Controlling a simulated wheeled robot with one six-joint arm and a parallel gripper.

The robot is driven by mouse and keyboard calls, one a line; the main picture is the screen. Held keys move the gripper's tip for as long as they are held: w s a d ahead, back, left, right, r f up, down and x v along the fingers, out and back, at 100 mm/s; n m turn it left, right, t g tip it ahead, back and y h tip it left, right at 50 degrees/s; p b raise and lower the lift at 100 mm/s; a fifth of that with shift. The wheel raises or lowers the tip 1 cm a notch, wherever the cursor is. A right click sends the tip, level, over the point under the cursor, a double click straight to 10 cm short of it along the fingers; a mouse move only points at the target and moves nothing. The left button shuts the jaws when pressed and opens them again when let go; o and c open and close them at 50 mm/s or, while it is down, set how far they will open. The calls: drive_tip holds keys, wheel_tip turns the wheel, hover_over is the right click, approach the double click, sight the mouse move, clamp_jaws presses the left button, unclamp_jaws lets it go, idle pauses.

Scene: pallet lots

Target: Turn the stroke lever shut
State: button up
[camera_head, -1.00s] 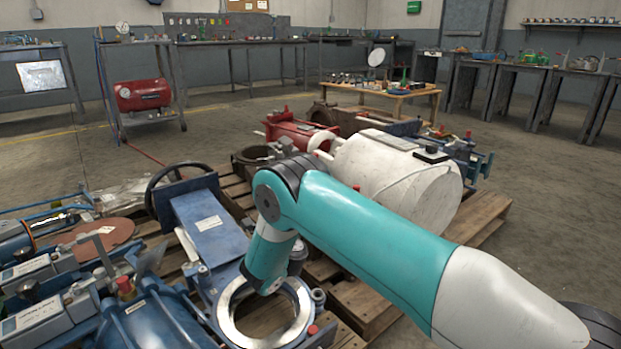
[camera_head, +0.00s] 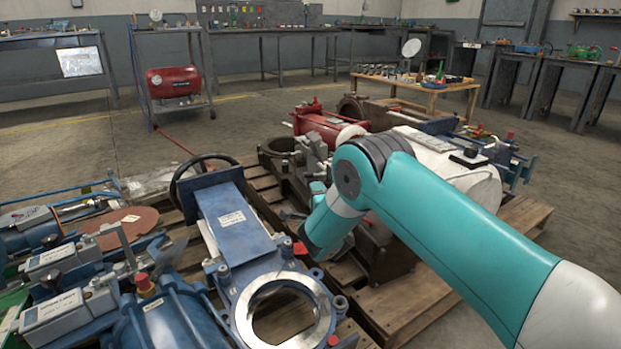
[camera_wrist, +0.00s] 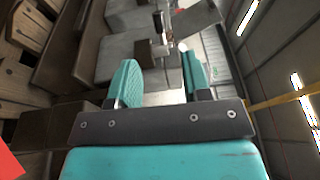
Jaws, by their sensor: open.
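My gripper (camera_wrist: 162,76) is open in the wrist view, with its two teal fingers apart and nothing seen gripped. Beyond the fingers is a grey machine body (camera_wrist: 120,42) with small fittings and a flat grey plate (camera_wrist: 196,18). I cannot tell which part, if any, is the stroke lever. In the head view, a bit of my gripper (camera_head: 318,188) shows beside grey castings (camera_head: 312,150) on the pallet. My arm hides most of it and what lies behind.
A blue gate valve (camera_head: 240,235) with a black handwheel lies left of my arm. A red cylinder (camera_head: 325,125) and a white tank (camera_head: 440,150) lie behind and right on the pallets (camera_head: 410,300). Benches line the walls.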

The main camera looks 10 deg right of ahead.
sight(309, 177)
drive_tip(key=shift+w+d+r+b, duration=0.15)
drive_tip(key=shift+w+b, duration=0.9)
drive_tip(key=shift+w, duration=1.55)
drive_tip(key=shift+w+a+r+b, duration=0.1)
drive_tip(key=shift+w+b, duration=0.95)
drive_tip(key=shift+w, duration=1.55)
drive_tip(key=shift+c, duration=0.3)
